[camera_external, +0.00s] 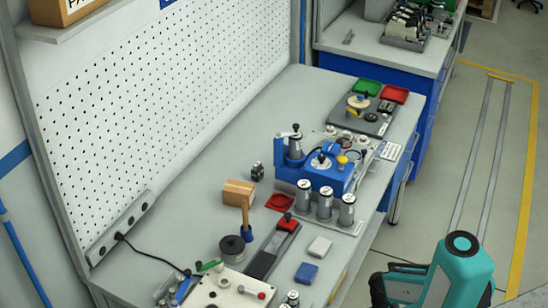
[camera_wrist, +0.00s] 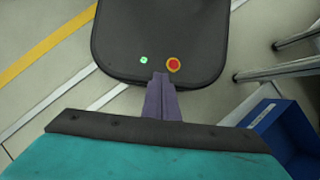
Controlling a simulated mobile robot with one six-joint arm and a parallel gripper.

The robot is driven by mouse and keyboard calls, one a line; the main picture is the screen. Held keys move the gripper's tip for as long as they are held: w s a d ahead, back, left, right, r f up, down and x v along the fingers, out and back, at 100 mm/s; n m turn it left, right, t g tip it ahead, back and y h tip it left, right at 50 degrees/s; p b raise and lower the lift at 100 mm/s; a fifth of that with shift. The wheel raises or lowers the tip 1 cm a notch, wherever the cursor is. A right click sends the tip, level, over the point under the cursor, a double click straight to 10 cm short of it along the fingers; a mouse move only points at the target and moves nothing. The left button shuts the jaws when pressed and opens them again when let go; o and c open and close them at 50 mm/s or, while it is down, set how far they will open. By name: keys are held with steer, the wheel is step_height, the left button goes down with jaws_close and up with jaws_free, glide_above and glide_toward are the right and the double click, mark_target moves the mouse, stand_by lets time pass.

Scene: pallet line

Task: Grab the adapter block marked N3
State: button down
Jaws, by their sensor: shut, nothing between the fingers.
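No marking N3 can be read on any block in these frames, so I cannot tell which one is the adapter block. On the bench in the external view are a white block (camera_external: 319,247), a blue block (camera_external: 307,273) and a small dark block (camera_external: 257,171). My gripper (camera_wrist: 160,80) shows in the wrist view with its purple-grey fingers together and empty, over the floor side and not over the bench. In the external view my teal arm is at the lower right, apart from the bench, and its fingers cannot be made out.
A pegboard (camera_external: 150,100) rises behind. A blue cabinet (camera_wrist: 284,135) stands lower right in the wrist view.

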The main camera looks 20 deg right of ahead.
steer(key=c, duration=1.6)
jaws_free()
